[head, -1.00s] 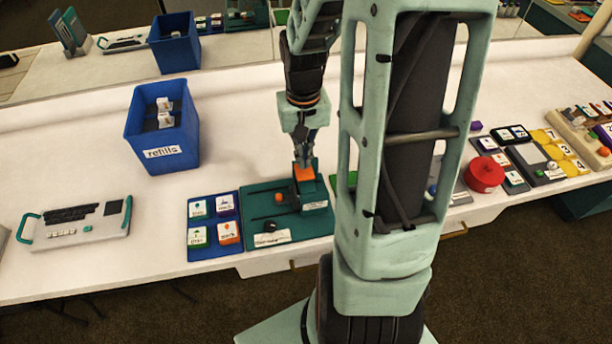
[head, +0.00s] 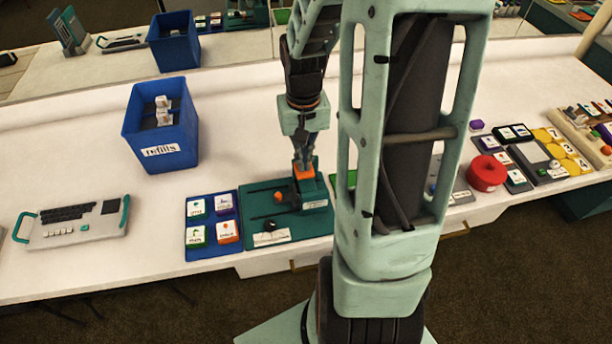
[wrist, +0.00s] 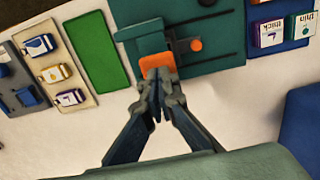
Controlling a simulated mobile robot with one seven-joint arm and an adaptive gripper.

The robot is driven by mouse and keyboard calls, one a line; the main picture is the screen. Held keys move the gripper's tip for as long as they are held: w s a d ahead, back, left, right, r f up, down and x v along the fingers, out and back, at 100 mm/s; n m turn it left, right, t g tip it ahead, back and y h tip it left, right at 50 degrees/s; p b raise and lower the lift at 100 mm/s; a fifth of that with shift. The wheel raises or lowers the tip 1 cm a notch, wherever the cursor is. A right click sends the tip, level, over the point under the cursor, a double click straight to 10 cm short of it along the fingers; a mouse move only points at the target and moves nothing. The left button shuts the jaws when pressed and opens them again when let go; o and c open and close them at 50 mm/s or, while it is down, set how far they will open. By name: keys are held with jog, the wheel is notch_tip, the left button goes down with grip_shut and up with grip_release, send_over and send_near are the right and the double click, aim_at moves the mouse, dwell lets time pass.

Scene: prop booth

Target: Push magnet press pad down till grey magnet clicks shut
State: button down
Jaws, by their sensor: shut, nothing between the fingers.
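The orange press pad (head: 304,173) sits on top of a teal press block (head: 316,198) at the right side of a dark green board (head: 265,222). My gripper (head: 303,162) is shut and empty, pointing down with its fingertips at the pad. In the wrist view, the shut fingertips (wrist: 157,74) overlap the near part of the orange pad (wrist: 155,62); they look in contact with it. An orange knob (wrist: 196,44) lies on the board beside the block. I cannot make out the grey magnet for certain.
A blue tray of labelled tiles (head: 211,243) adjoins the board on the left. A blue refills bin (head: 162,140) stands behind it. A keyboard-like device (head: 75,225) lies far left. A green mat (wrist: 95,52) lies beside the board.

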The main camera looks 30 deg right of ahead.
jog(key=shift+f+b, duration=0.6)
jog(key=shift+f, duration=0.3)
jog(key=shift+r+p, duration=3.1)
jog(key=shift+r, duration=0.75)
